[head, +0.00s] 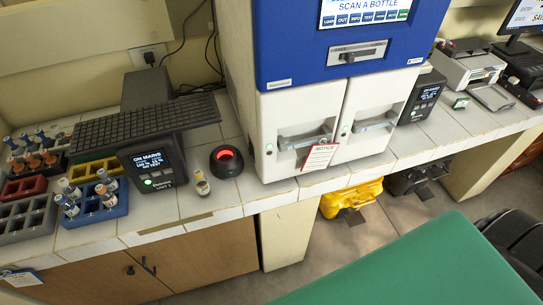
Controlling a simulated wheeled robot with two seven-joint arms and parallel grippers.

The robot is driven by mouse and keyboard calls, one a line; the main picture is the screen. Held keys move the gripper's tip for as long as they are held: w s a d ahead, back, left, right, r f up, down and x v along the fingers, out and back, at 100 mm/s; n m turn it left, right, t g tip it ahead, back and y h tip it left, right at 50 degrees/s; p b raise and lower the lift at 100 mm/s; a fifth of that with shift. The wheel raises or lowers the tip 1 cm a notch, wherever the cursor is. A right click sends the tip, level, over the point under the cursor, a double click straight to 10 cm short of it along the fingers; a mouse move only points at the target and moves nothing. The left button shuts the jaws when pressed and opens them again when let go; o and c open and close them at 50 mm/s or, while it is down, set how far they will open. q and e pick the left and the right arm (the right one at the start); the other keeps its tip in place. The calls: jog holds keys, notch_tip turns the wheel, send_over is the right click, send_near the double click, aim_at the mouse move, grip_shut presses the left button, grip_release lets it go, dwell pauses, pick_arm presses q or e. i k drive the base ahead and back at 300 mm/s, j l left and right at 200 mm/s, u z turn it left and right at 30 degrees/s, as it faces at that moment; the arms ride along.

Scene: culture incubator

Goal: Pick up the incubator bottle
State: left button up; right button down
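A small bottle (202,184) with a pale cap and an amber-and-white label stands upright and alone near the front edge of the white tiled counter (225,203). It stands between a black device with a lit screen (153,167) and a round black scanner with a red glow (226,160). Other capped bottles stand in a blue rack (92,210) at the left. The incubator (335,110), a blue and white cabinet with two handled doors, stands to the right of the lone bottle. Neither of my grippers is in view.
A yellow rack (94,170), a red rack (23,188) and a grey rack (25,222) crowd the counter's left end. A yellow bin (352,197) is on the floor below the incubator. A large green surface (420,270) fills the lower right. A printer (470,68) stands at the right.

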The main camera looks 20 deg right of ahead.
aim_at(67, 206)
jog(key=z, duration=0.35)
jog(key=u, duration=1.3)
jog(key=i+j+z, duration=0.1)
jog(key=i+j, duration=0.2)
jog(key=j, duration=0.2)
jog(key=z, duration=0.05)
